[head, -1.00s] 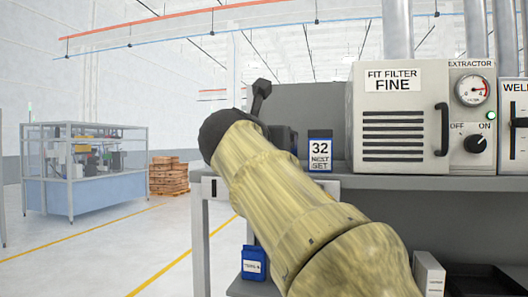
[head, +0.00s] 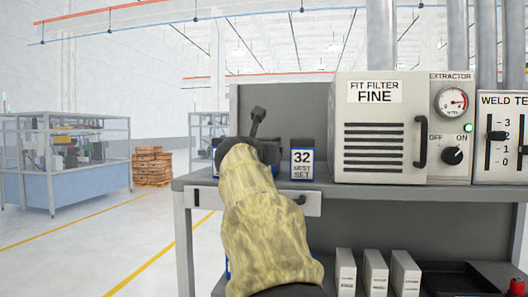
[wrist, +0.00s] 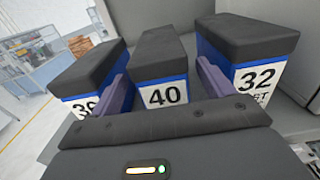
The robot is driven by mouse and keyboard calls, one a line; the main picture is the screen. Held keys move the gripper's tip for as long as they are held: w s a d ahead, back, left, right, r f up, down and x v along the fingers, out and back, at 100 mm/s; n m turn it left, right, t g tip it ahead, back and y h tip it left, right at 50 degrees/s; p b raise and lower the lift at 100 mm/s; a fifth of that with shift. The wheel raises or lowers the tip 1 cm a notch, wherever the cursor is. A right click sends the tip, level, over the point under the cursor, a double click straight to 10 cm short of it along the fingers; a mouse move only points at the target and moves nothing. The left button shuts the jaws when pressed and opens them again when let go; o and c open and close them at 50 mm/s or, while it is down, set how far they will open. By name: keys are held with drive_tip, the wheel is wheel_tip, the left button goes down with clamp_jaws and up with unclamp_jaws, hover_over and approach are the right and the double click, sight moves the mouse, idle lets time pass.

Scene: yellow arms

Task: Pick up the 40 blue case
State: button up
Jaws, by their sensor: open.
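The blue case labelled 40 (wrist: 163,97), with a dark lid, stands in the middle of a row in the wrist view. My gripper (wrist: 164,68) is open, with one purple finger on each side of the 40 case. I cannot tell whether the fingers touch it. In the head view my gripper (head: 258,145) is over the shelf's left end, and my arm hides the 40 case.
The 32 case (wrist: 248,50) stands close on the right; it also shows in the head view (head: 302,160). Another blue case (wrist: 84,78) stands close on the left, its number partly hidden. The extractor box (head: 380,130) stands farther right on the shelf (head: 400,194).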

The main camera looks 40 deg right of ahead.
drive_tip(key=shift+s+r, duration=0.1)
drive_tip(key=shift+s, duration=0.35)
drive_tip(key=shift+w+d+r+p, duration=0.1)
drive_tip(key=shift+w+d+p, duration=0.25)
drive_tip(key=shift+w, duration=0.1)
drive_tip(key=p+x, duration=0.2)
drive_tip(key=x, duration=0.2)
drive_tip(key=shift+w+r+p, duration=0.1)
drive_tip(key=shift+p, duration=0.2)
drive_tip(key=shift+w+d, duration=0.1)
drive_tip(key=shift+w, duration=0.05)
drive_tip(key=shift+c, duration=0.2)
drive_tip(key=c, duration=1.3)
